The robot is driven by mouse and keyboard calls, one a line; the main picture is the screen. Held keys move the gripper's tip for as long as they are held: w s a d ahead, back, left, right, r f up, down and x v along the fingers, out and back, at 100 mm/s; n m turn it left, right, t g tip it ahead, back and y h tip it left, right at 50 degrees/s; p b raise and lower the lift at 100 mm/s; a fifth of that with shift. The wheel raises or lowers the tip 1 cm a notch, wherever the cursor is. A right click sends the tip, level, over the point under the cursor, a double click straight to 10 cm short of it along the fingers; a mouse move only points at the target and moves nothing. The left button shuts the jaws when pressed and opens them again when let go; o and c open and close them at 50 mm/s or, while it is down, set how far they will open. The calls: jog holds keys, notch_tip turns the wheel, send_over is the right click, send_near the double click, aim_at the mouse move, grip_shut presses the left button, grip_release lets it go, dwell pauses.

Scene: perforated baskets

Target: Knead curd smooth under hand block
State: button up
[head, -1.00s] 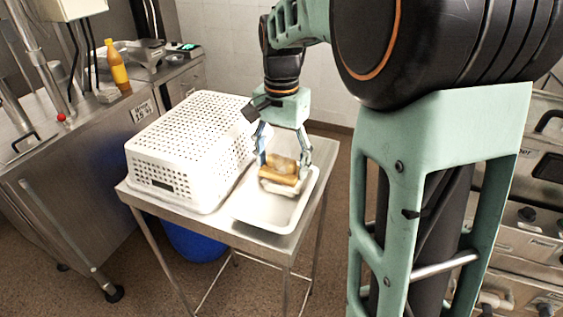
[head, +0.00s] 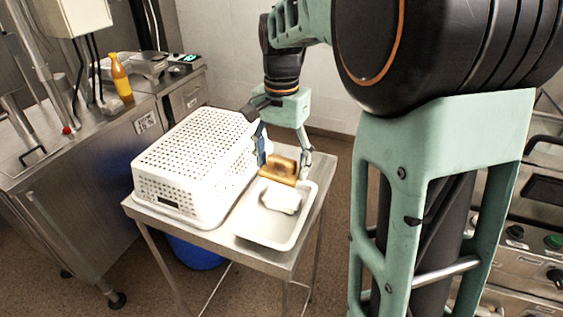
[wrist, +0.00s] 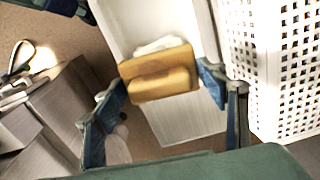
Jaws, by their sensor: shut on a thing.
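My gripper (head: 283,166) is shut on a brown wooden hand block (head: 279,168), one finger at each end. The block is at the far end of a shallow white tray (head: 251,232) and seems raised. The white curd (head: 281,199) lies in the tray as a lump, just nearer than the block and uncovered in the head view. In the wrist view the block (wrist: 158,74) spans between the fingers and hides most of the curd (wrist: 158,46). I cannot tell whether block and curd touch.
The tray stands on a small steel table (head: 283,259). A white perforated basket (head: 196,165) stands close on the tray's left. A steel counter (head: 85,165) with an orange bottle (head: 120,76) is further left. A blue tub (head: 196,253) is under the table.

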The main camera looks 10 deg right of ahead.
aim_at(282, 197)
jog(key=shift+f, duration=0.15)
jog(key=shift+f+b, duration=1.95)
jog(key=shift+f, duration=0.9)
jog(key=shift+f+b, duration=0.35)
jog(key=shift+f, duration=0.15)
jog(key=shift+s+f, duration=0.15)
notch_tip(282, 197, up, 7)
jog(key=p, duration=0.6)
dwell(0.3)
jog(key=shift+f+b, duration=1.9)
jog(key=shift+f, duration=0.9)
